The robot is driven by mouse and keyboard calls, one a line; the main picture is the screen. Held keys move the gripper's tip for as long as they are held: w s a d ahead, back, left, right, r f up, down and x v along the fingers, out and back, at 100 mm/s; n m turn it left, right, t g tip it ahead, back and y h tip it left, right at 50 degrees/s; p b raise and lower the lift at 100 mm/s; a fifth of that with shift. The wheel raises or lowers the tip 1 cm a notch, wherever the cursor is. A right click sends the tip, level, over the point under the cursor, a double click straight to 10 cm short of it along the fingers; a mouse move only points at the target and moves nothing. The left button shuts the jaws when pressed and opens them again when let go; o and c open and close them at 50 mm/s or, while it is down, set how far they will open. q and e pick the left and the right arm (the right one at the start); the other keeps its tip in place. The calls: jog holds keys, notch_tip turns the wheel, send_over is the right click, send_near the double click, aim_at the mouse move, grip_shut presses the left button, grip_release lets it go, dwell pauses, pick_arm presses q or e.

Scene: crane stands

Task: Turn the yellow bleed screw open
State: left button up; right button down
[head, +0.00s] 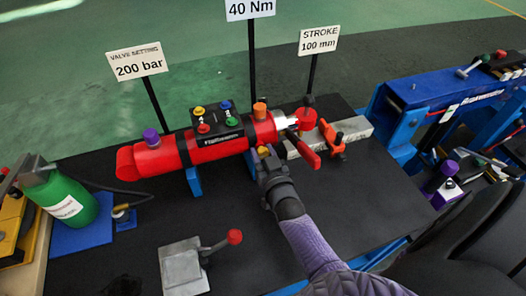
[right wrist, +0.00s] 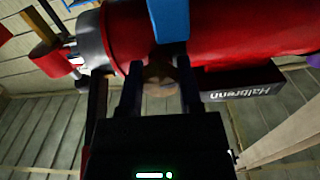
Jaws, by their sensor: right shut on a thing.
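The red cylinder (head: 150,160) lies across blue supports on the black table top. A small yellow screw (head: 263,150) shows low on its near side, toward the right end. My right gripper (head: 265,160) is at this screw, with its fingers shut on it and pointing at the cylinder. In the right wrist view the two dark fingers (right wrist: 160,92) stand on either side of a dim, brownish-yellow piece (right wrist: 160,72) against the red cylinder body. The fingers hide much of the screw, and its turn angle cannot be told. My left gripper is not in view.
A black block (head: 217,133) with coloured knobs sits on the cylinder. A red-handled lever (head: 303,148) and an orange clamp (head: 332,138) are just right of my gripper. A grey plate with a red-knobbed lever (head: 185,267) lies in front.

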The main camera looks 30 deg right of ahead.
jog(key=shift+n, duration=0.3)
dwell(0.4)
jog(key=shift+c, duration=1.3)
grip_release()
jog(key=p+v, duration=0.2)
jog(key=v, duration=0.8)
jog(key=shift+d, duration=0.1)
